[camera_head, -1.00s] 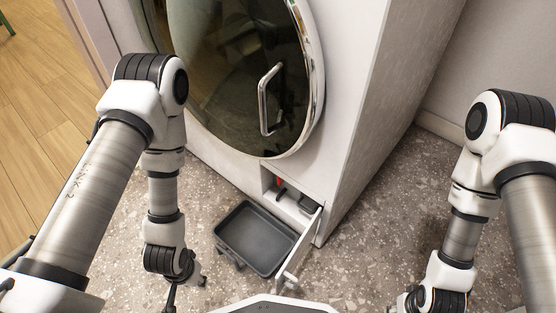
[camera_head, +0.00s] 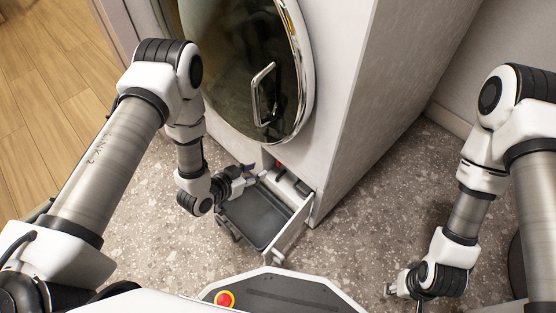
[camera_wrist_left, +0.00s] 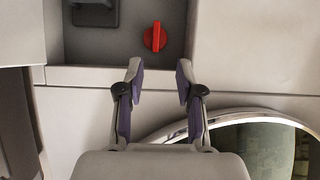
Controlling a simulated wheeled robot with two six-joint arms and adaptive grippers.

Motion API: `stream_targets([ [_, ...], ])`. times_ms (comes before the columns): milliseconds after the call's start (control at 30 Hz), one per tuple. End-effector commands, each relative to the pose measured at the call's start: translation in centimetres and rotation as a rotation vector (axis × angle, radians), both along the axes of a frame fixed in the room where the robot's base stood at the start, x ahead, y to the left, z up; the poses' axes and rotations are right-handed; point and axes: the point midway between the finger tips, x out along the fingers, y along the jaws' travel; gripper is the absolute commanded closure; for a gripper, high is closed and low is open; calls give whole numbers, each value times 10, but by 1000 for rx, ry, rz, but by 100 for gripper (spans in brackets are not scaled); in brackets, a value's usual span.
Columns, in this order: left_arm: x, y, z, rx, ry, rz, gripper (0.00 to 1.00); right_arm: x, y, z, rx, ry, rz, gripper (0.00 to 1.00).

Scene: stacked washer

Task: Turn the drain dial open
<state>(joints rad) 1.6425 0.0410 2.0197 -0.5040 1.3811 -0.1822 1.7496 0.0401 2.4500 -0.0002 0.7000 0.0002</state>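The red drain dial (camera_wrist_left: 155,37) sits in a recessed compartment at the washer's foot. In the left wrist view it lies just beyond my left gripper (camera_wrist_left: 160,75), whose two fingers are apart with nothing between them. In the head view the dial is a small red spot (camera_head: 278,164) in the compartment opening. My left gripper (camera_head: 256,172) reaches over the drawer toward that opening, apart from the dial. My right gripper (camera_head: 402,290) hangs low at the right, far from the washer; its fingers are too small to read.
Open floor (camera_head: 370,220) lies to the right.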

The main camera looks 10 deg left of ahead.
Motion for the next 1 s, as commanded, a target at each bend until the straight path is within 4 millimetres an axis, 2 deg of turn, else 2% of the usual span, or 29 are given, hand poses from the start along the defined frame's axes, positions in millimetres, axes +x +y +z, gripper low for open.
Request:
stream_targets([
  [33,8,-5,-4,-19,-52,-26,64,0,0,-6,0,0,0,60],
  [167,19,-14,-5,-45,-120,-63,64,0,0,-11,0,0,0,60],
  [600,73,-50,-33,-43,-118,-63,64,1,0,-46,0,-2,-2,60],
  [867,77,-52,-32,-44,-115,-60,64,1,0,-45,0,-3,-3,60],
  [900,77,-52,-32,-44,-115,-60,67,1,0,-45,0,-3,-3,60],
  [1000,77,-52,-32,-44,-115,-60,100,1,0,-45,0,-3,-3,60],
])
